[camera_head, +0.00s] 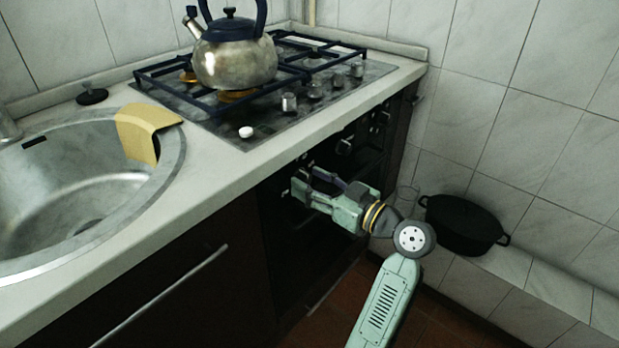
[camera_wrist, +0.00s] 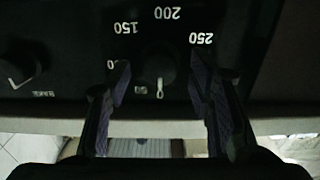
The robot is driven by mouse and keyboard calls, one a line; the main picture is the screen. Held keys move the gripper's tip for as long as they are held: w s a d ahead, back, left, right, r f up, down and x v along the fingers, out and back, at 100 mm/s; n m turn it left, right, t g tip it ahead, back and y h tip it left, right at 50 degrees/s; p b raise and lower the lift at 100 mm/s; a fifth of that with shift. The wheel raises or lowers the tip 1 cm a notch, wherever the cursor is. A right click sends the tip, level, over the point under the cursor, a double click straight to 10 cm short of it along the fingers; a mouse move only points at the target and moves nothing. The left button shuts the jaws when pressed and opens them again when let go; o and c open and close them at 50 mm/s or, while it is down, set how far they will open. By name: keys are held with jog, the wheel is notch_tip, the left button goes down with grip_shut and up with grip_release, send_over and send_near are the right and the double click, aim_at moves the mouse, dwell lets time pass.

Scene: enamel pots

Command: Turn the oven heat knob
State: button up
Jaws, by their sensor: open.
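The oven heat knob (camera_wrist: 158,68) is dark and round, with a white pointer mark, in the middle of the wrist view. Printed numbers 150, 200 and 250 stand upside down around it. My gripper (camera_wrist: 160,80) is open, with one finger on each side of the knob and a visible gap to it on both sides. In the head view my gripper (camera_head: 304,180) is at the oven's dark front panel below the counter edge. There the knob is hard to make out behind the fingers.
Another knob (camera_wrist: 18,66) is at the left of the wrist view. A kettle (camera_head: 235,58) stands on the gas hob (camera_head: 262,125) above. A sink (camera_head: 75,190) with a yellow cloth (camera_head: 148,130) is left. A black pot (camera_head: 464,224) sits on a ledge right.

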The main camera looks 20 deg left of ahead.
jog(key=shift+w+a, duration=0.2)
jog(key=shift+a, duration=0.25)
jog(key=shift+c, duration=0.2)
jog(key=c, duration=1.1)
